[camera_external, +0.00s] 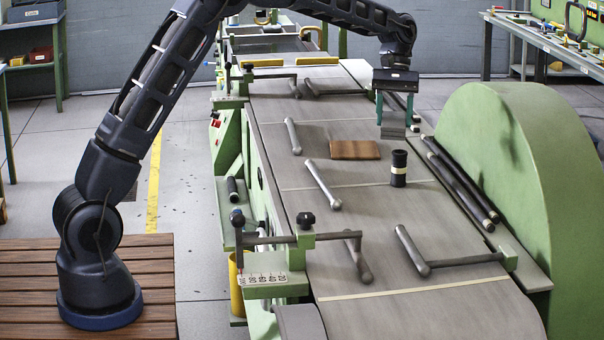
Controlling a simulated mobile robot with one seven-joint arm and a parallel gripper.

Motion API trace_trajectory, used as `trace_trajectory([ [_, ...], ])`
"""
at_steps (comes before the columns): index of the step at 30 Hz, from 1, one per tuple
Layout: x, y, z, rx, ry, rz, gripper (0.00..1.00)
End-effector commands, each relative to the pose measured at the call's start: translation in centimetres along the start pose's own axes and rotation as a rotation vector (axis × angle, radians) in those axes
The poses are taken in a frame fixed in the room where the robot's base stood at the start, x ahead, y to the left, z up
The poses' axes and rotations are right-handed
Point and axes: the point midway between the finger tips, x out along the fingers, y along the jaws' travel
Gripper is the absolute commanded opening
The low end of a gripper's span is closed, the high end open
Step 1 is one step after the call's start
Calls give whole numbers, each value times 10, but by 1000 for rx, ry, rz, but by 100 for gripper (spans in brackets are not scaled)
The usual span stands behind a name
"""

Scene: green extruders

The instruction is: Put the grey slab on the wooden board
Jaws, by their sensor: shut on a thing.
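My gripper (394,112) is over the far right part of the machine's grey bed, pointing down, with its teal fingers shut on the grey slab (393,130). The slab shows between and below the fingertips; whether it touches the bed I cannot tell. The wooden board (354,150) is a small brown rectangle lying flat on the bed, to the left of the gripper and nearer the camera. Its top is bare.
A black cylinder with a pale band (398,168) stands right of the board. A grey handle (321,184) lies in front of it, with another handle (292,136) to its left. Dark rods (462,184) and a large green housing (535,180) bound the right side.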

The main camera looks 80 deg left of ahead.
Motion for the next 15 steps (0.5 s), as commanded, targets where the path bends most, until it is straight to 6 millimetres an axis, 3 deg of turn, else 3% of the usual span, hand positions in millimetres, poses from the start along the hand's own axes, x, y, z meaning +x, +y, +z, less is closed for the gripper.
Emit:
trace_trajectory([
  [4,-6,-1,-7,-34,1,14,22],
  [7,-13,-3,-26,-122,1,52,22],
  [15,-53,-21,-121,-586,1,245,22],
])
